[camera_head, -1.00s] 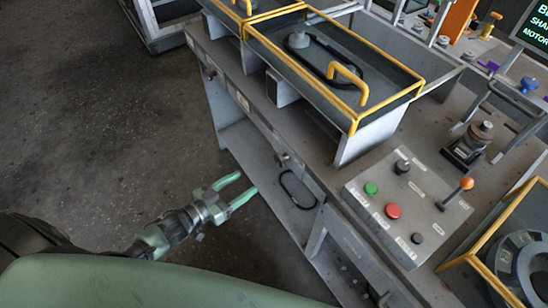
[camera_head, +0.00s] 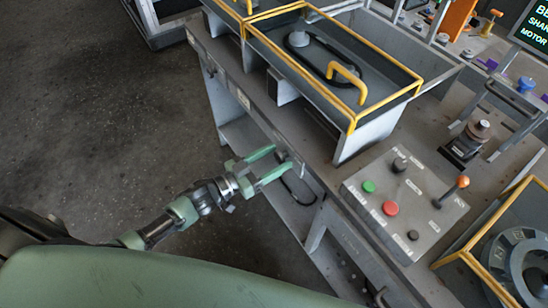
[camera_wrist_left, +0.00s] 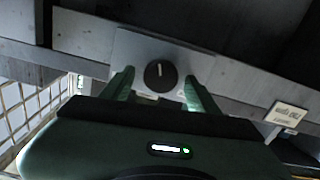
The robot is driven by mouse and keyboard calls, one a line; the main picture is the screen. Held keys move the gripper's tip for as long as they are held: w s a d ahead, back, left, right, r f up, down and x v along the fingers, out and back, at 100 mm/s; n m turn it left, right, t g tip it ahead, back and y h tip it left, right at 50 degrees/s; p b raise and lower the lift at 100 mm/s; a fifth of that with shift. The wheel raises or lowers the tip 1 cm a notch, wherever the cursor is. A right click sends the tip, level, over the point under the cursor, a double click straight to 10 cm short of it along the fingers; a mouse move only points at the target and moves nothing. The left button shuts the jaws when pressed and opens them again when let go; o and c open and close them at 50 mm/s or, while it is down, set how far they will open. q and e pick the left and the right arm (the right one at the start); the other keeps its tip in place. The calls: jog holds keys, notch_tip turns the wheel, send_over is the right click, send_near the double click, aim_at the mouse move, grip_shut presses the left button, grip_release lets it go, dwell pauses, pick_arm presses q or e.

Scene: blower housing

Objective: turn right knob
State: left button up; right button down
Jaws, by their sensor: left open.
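The right knob (camera_wrist_left: 160,75) is black and round with a white pointer line, mounted on a light plate on the bench's front face. In the wrist view its line points nearly straight up. In the head view the knob (camera_head: 281,155) shows small at the fingertips. My left gripper (camera_head: 280,160) has green fingers and is open. In the wrist view the fingers stand on either side of the knob, with a gap visible on each side; whether the tips reach its depth I cannot tell. My right gripper is not in view.
A control box (camera_head: 404,202) with green and red buttons and an orange-tipped lever sits on the bench top. A yellow-rimmed tray (camera_head: 398,95) stands behind. A lower shelf (camera_head: 235,135) runs under the front. The floor (camera_head: 110,130) at left is clear.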

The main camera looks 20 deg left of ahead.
pick_arm(q)
grip_shut()
jog(key=shift+m, duration=0.3)
jog(key=m, duration=0.3)
jog(key=shift+f+b, duration=0.1)
jog(key=shift+b, duration=0.2)
jog(key=shift+s+d+m+b, duration=0.1)
jog(key=shift+m+b, duration=0.2)
jog(key=shift+m, duration=1.6)
grip_release()
